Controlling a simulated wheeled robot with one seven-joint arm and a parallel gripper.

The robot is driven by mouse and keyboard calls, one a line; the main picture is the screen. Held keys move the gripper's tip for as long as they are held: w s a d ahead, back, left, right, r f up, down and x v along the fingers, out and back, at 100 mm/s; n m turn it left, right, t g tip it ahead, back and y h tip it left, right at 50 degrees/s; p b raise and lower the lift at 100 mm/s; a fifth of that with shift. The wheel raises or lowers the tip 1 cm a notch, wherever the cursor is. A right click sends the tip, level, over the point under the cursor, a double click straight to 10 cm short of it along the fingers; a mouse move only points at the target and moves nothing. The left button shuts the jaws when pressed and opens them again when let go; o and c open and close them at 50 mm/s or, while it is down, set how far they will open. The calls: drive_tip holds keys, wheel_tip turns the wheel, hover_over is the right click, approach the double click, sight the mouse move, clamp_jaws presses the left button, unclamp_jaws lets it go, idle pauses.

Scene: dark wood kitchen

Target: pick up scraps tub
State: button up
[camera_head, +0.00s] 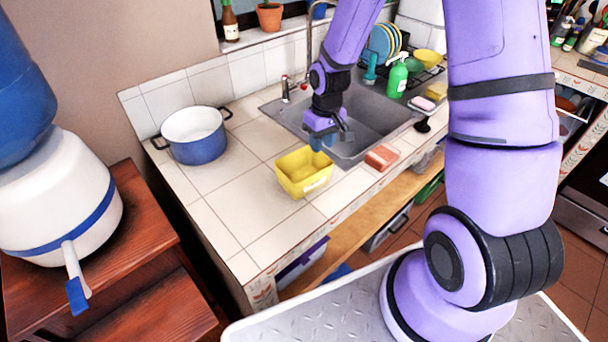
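A yellow tub (304,174) stands upright on the white tiled counter, in front of the sink's left part. It has a pale label on its front and looks like the scraps tub. My gripper (322,142) hangs from my purple arm just behind and above the tub's right rear side, near the sink's front edge. Its blue-grey fingertips point down. It looks apart from the tub, but the small size makes contact hard to judge. I cannot tell how far apart the fingers are, and I see nothing held.
A red sponge or brick (381,157) lies right of the tub. A blue and white pot (194,135) stands at the left. The counter's left front is clear.

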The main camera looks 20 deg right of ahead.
sight(320, 161)
drive_tip(key=shift+s+a+f, duration=0.15)
drive_tip(key=shift+f, duration=2.4)
drive_tip(key=shift+c, duration=0.5)
clamp_jaws()
